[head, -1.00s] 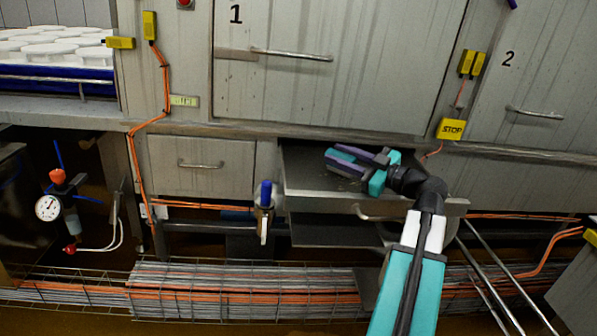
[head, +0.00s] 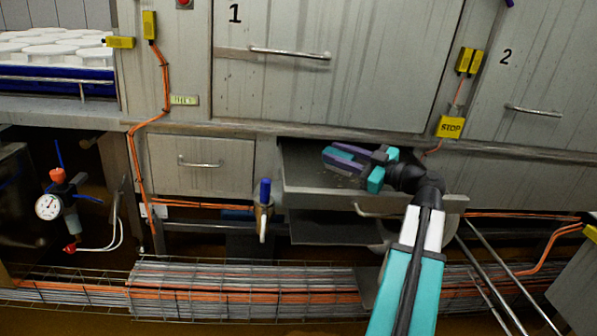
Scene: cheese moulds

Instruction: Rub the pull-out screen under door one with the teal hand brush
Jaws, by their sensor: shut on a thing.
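Door one (head: 340,95) is shut, marked with a black 1. Below it the pull-out screen (head: 302,165) is drawn out, a dark flat surface in a grey metal frame with a bar handle at its front. My gripper (head: 340,158) reaches over the screen from the right, its purple fingers pointing left. It is shut on the teal hand brush (head: 345,154), of which a teal strip shows between the fingers. The bristles are hidden, so I cannot tell whether they touch the screen. Small dark specks show on the screen near the fingers.
A blue-topped tool (head: 265,192) hangs in a holder left of the screen. A closed drawer (head: 200,165) is further left. A wire cable tray (head: 240,290) runs along below, and a gauge (head: 48,207) stands at lower left.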

